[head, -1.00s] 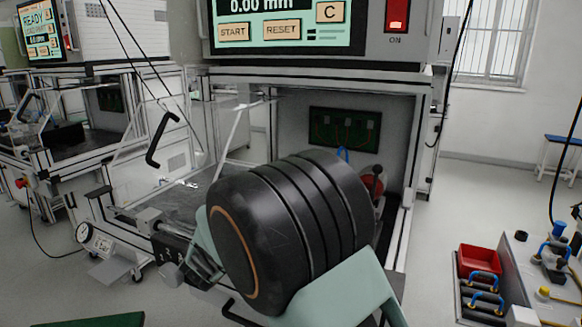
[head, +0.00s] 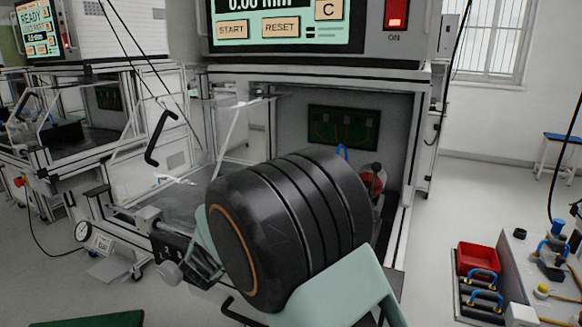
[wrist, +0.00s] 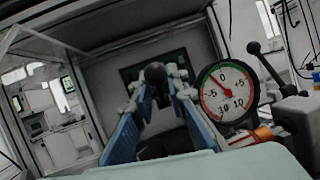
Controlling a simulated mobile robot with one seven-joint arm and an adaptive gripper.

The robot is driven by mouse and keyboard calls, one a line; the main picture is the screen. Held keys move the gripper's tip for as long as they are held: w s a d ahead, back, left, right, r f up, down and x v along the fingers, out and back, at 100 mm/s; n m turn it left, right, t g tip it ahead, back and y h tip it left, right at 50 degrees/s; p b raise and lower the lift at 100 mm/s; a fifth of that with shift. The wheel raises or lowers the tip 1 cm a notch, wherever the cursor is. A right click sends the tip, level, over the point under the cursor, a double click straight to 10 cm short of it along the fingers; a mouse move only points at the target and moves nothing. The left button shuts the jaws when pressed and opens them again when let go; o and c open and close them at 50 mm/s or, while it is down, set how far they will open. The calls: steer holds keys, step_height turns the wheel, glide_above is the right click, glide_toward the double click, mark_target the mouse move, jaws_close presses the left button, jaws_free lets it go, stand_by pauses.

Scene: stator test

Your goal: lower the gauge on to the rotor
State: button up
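In the wrist view my gripper (wrist: 160,92) has its two blue-padded fingers apart, pointing into the test cabinet. A black ball knob (wrist: 155,73) shows between the fingertips; I cannot tell whether they touch it. The gauge (wrist: 228,92) is a round white dial with a red and green rim, just right of the fingers. A black-knobbed lever (wrist: 268,68) stands beside it. In the head view my black-ringed arm hides the gripper. A red round part (head: 371,183) shows behind the arm, inside the cabinet. I cannot make out the rotor in either view.
The cabinet frame (head: 410,190) encloses the work space, with a green board (head: 343,128) on its back wall. A screen with START and RESET buttons (head: 281,27) is above. A red bin (head: 477,258) stands at the right.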

steer(key=s+a+f, duration=0.1)
steer(key=s+a, duration=0.6)
steer(key=s, duration=0.5)
steer(key=shift+s+a, duration=0.3)
steer(key=shift+a, duration=0.1)
steer(key=shift+f, duration=0.1)
